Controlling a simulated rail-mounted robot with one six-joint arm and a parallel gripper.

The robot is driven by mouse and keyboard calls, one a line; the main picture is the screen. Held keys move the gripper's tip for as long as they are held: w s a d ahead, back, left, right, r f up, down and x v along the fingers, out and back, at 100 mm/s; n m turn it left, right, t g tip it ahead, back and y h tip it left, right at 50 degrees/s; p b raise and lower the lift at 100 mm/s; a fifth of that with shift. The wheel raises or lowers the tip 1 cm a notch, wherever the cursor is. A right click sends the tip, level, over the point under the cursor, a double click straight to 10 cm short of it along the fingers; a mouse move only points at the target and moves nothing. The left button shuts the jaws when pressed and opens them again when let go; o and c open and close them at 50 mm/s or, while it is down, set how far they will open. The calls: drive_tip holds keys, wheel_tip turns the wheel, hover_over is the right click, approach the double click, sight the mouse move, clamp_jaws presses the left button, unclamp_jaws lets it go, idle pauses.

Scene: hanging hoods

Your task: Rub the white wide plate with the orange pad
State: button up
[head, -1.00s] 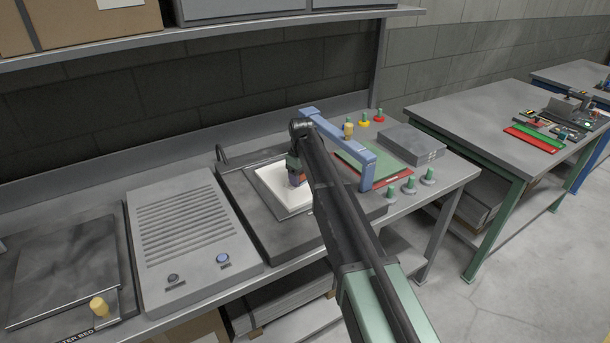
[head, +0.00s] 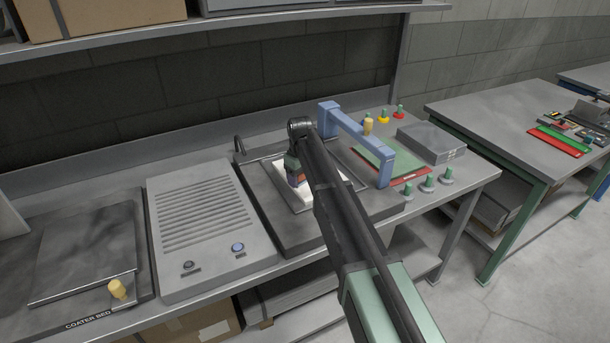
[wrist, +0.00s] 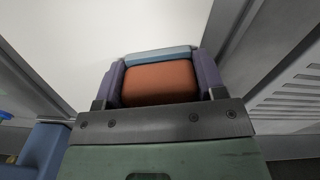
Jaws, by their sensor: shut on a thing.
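The white wide plate (head: 331,190) lies in a grey frame on the dark bench unit, partly hidden by my arm in the head view. It fills the upper part of the wrist view (wrist: 175,28). My gripper (head: 295,182) is over the plate's left part. In the wrist view my gripper (wrist: 160,75) has its purple fingers on either side of the orange pad (wrist: 158,84), which has a blue-grey strip along its far edge. The pad is at or just above the plate; I cannot tell if it touches.
A blue bridge (head: 360,145) stands right of the plate, close to my arm. A vented grey box (head: 205,225) is to the left. A green board (head: 385,158), several knobs and a grey box (head: 431,142) are at the right.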

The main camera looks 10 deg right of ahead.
drive_tip(key=shift+d+f, duration=0.1)
drive_tip(key=shift+c, duration=0.4)
drive_tip(key=shift+w+d, duration=0.75)
drive_tip(key=shift+d, duration=0.9)
drive_tip(key=shift+w+d, duration=0.75)
drive_tip(key=shift+d, duration=0.85)
drive_tip(key=shift+w+d, duration=0.75)
drive_tip(key=shift+d, duration=0.9)
drive_tip(key=shift+r, duration=0.2)
wheel_tip(320, 180, up, 6)
drive_tip(key=p, duration=0.6)
drive_tip(key=shift+f, duration=0.1)
wheel_tip(320, 180, up, 3)
drive_tip(key=p, duration=0.3)
